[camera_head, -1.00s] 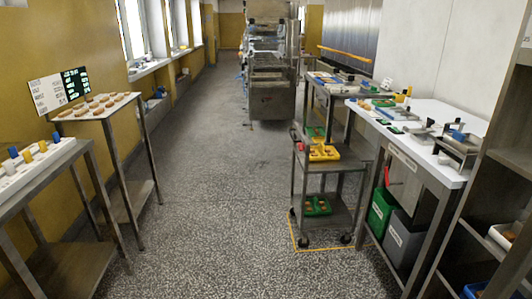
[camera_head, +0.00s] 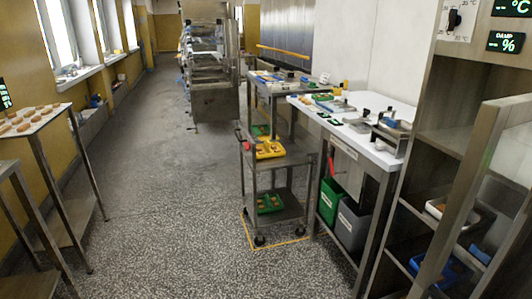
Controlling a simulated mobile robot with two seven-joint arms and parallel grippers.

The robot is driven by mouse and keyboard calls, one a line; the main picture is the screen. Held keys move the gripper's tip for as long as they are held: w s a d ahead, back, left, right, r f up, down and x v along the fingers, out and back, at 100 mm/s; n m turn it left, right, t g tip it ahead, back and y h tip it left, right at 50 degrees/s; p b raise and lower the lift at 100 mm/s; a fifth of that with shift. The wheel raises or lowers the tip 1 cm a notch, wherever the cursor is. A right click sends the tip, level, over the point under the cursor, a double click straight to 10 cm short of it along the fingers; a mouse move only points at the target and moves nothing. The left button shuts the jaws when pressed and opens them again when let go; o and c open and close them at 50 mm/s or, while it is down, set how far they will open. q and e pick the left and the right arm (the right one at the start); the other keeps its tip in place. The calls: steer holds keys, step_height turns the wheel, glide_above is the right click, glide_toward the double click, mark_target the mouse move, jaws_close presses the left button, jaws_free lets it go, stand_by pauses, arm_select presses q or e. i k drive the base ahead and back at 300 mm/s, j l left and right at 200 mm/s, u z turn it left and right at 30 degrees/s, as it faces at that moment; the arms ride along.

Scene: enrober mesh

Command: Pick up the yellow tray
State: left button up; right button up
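The yellow tray (camera_head: 270,150) lies on the middle shelf of a metal trolley (camera_head: 280,160) right of the picture's middle. It holds small brown pieces, too small to make out well. The tray stands some way off, across the open floor. Neither of my grippers shows in the head view.
A green tray (camera_head: 268,203) is on the trolley's bottom shelf. A white-topped workbench (camera_head: 350,125) stands close right of the trolley, with green (camera_head: 330,198) and grey (camera_head: 354,222) bins below. A metal cabinet (camera_head: 430,150) is nearer right. The speckled floor (camera_head: 160,190) is clear.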

mark_target(268, 150)
steer(key=i+j+u, duration=0.2)
steer(key=i+u, duration=0.2)
steer(key=i, duration=0.15)
steer(key=i+j+u, duration=0.1)
steer(key=i+u, duration=0.25)
steer(key=i, duration=1)
steer(key=i+j+z, duration=0.2)
steer(key=i, duration=0.45)
steer(key=i+z, duration=0.2)
steer(key=i, duration=0.4)
steer(key=i+j+z, duration=0.2)
steer(key=i+z, duration=0.2)
steer(key=i+j+z, duration=0.25)
steer(key=z, duration=0.2)
steer(key=i+j+z, duration=0.5)
steer(key=j+z, duration=0.35)
